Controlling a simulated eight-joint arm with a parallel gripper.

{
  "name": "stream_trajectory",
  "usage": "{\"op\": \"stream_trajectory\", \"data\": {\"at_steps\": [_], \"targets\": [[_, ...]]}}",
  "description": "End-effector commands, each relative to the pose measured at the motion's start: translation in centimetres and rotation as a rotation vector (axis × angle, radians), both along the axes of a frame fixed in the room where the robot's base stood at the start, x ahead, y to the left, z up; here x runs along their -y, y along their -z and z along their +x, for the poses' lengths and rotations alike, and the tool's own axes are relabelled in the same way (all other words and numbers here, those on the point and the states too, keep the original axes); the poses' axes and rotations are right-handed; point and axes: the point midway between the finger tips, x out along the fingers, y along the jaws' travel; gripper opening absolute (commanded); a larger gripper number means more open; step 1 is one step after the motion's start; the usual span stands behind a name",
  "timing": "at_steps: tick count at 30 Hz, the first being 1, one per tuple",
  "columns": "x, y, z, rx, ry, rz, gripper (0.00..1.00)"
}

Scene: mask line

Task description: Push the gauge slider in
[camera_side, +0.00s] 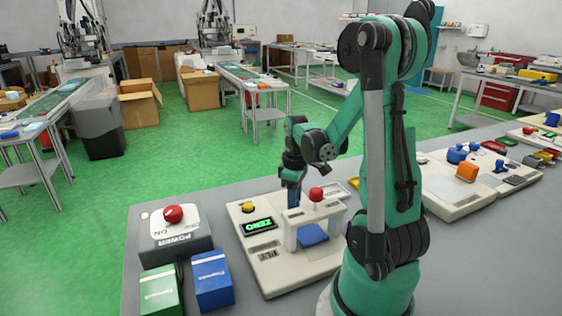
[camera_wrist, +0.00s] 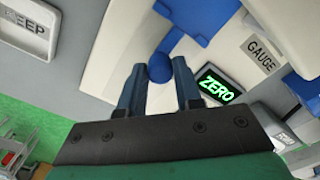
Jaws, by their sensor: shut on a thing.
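The gauge (camera_side: 277,268) is a cream unit with a white bridge (camera_side: 290,232), a red-topped knob and a green-lit display (camera_side: 258,226) reading ZERO. A blue slider (camera_side: 312,236) lies under the bridge. In the wrist view the blue slider (camera_wrist: 205,18) has a round blue knob (camera_wrist: 158,66) at its near end. My gripper (camera_side: 293,203) is low behind the bridge; in the wrist view my gripper (camera_wrist: 159,76) has its fingers on either side of the knob, shut on it. The fingertips are partly hidden by the bridge in the side view.
A grey power box (camera_side: 178,232) with a red button stands left of the gauge, with a green box (camera_side: 160,290) and a blue box (camera_side: 212,280) in front. A tray marked KEEP (camera_wrist: 28,35) shows in the wrist view. Another cream unit (camera_side: 455,190) stands at right.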

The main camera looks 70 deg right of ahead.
Motion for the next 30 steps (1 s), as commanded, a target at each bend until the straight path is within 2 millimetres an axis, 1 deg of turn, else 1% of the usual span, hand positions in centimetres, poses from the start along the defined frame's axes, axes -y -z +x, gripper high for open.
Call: {"op": "stream_trajectory", "data": {"at_steps": [1, 3, 6, 15, 16, 17, 18, 19, 30], "targets": [[-0.6, 0.0, -0.6, 0.001, 0.0, 0.001, 0.0], [-1.2, 0.0, -1.1, 0.001, 0.0, 0.001, 0.0], [-1.6, 0.0, -1.6, 0.001, 0.0, 0.001, 0.0], [-1.8, 0.1, -1.7, -0.002, 0.0, 0.005, 0.0], [-1.8, 0.1, -1.7, -0.002, 0.0, 0.005, 0.35], [-1.8, 0.1, -1.7, -0.002, 0.0, 0.005, 0.43], [-1.8, 0.1, -1.7, -0.002, 0.0, 0.005, 0.55], [-1.8, 0.1, -1.7, -0.002, 0.0, 0.004, 0.61], [-1.6, -0.2, -1.6, 0.0, 0.0, 0.001, 0.61]]}}
